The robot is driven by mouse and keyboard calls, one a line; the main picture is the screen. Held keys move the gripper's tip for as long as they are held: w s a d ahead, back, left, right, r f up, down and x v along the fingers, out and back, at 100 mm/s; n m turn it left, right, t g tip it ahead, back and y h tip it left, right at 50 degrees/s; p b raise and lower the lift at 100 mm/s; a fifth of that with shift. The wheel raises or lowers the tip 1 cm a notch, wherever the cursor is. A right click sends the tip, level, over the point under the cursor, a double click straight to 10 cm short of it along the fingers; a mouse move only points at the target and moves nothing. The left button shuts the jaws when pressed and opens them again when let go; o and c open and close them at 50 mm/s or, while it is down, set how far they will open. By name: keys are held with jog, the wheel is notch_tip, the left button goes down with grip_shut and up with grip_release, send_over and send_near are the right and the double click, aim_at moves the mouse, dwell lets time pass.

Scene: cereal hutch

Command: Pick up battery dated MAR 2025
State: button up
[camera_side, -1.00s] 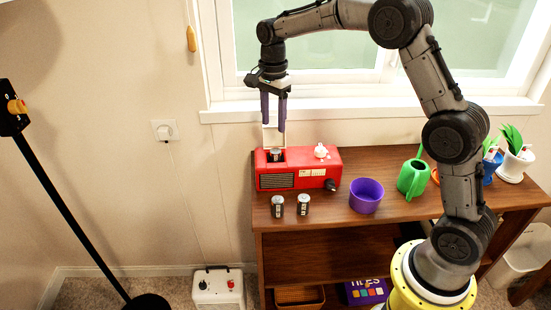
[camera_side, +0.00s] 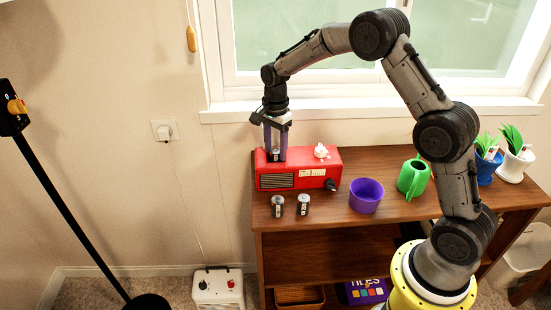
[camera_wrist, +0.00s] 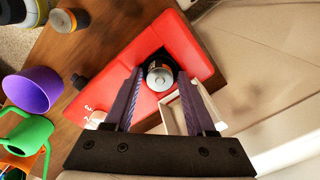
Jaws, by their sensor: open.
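The red radio (camera_side: 300,170) stands at the left end of the wooden cabinet top. One battery (camera_wrist: 159,75) stands in the radio's open compartment; it also shows in the side view (camera_side: 276,155). My gripper (camera_side: 276,156) is lowered over the compartment. In the wrist view its two purple fingers (camera_wrist: 158,95) are open, one on each side of the battery; I cannot tell whether they touch it. Two more batteries, a left one (camera_side: 277,205) and a right one (camera_side: 303,205), stand upright on the cabinet in front of the radio. No date is readable on any battery.
A purple bowl (camera_side: 366,195), a green watering can (camera_side: 413,178) and potted plants (camera_side: 513,165) stand to the right on the cabinet (camera_side: 330,205). A small white figure (camera_side: 321,151) sits on the radio. The window sill is behind.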

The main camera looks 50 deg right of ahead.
grip_shut()
jog(key=shift+r, duration=0.1)
